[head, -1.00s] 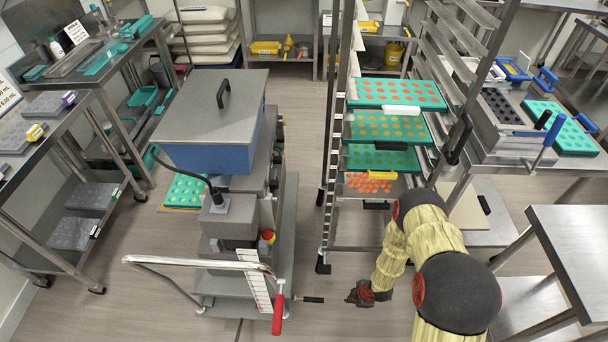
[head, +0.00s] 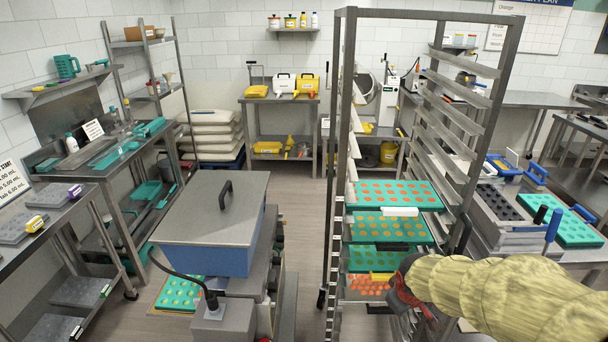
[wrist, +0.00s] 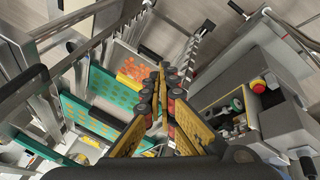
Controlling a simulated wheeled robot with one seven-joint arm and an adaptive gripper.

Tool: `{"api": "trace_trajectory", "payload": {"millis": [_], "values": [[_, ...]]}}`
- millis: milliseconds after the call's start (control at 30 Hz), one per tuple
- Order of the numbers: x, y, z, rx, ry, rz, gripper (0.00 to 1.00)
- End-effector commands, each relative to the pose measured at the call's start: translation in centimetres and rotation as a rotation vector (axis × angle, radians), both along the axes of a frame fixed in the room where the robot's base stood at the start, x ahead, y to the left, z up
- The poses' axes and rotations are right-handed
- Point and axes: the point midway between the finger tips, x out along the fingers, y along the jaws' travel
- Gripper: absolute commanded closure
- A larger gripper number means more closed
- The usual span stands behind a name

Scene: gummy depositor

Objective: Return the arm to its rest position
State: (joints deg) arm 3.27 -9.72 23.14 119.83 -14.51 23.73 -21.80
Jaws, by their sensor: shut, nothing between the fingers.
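My arm, in a pale yellow sleeve, reaches in from the right edge of the head view, in front of the lower right of the rack. In the head view its end is near the rack's lower trays and my fingers cannot be made out. In the wrist view my gripper (wrist: 163,92) is shut, with its fingers together and nothing between them. The wrist view looks down past the fingers at the rack trays on the left and the depositor on the right.
The tall rack (head: 345,120) holds teal trays (head: 398,195) with orange gummies. The grey-lidded depositor (head: 215,215) stands to its left. A steel table with a teal mould (head: 560,228) is at the right. Open floor (head: 305,200) lies between depositor and rack.

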Motion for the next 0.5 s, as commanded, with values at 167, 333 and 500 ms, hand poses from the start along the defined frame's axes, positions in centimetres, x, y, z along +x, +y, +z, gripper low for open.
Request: {"api": "trace_trajectory", "payload": {"millis": [167,333,500], "values": [[-5.8,1.3,7.5,0.084,-0.056,-0.155,1.0],[-12.4,2.9,12.2,0.185,-0.092,-0.288,1.0],[-18.3,4.4,14.7,0.282,-0.113,-0.389,1.0]]}}
